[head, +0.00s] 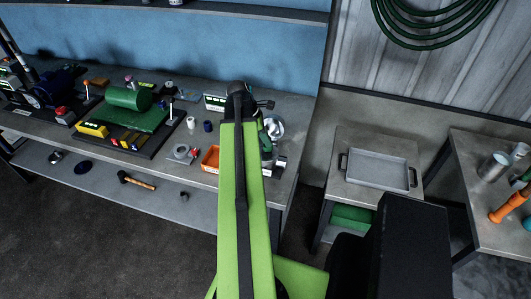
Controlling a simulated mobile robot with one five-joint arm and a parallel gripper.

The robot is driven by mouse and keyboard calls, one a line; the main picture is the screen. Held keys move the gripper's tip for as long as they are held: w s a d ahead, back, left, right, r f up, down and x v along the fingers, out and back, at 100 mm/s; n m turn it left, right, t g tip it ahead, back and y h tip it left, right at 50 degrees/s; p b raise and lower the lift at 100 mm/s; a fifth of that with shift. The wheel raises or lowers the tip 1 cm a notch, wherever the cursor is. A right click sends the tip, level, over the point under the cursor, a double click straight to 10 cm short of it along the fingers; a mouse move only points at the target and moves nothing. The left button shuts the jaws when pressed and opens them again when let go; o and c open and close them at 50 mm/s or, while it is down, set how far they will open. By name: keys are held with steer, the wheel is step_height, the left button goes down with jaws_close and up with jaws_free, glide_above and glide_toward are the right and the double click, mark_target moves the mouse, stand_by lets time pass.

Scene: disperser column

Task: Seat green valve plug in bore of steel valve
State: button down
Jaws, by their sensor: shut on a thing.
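My gripper (264,103) is at the far end of my green arm, over the right end of the long workbench. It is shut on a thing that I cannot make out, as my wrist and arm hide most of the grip. Just beyond the arm on its right, a shiny round metal part (276,127), possibly the steel valve, stands on the bench. A dark green piece (265,141) shows beside it, partly behind the arm. I cannot tell whether this is the valve plug. No bore can be made out.
The long workbench (293,165) carries an orange bin (210,158), a flanged grey part (182,152), and a green cylindrical machine (128,97). A grey tray (378,169) lies on a smaller table to the right. Another table at far right holds a metal cup (494,166).

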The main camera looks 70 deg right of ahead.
mark_target(264, 145)
steer(key=shift+w+f, duration=0.15)
steer(key=shift+w, duration=0.15)
step_height(264, 145, down, 4)
steer(key=b, duration=0.4)
steer(key=shift+f, duration=0.25)
steer(key=shift+r, duration=0.3)
steer(key=shift+f, duration=0.25)
steer(key=c, duration=1.4)
jaws_free()
steer(key=shift+r, duration=0.3)
steer(key=p+v, duration=1.1)
steer(key=v, duration=0.1)
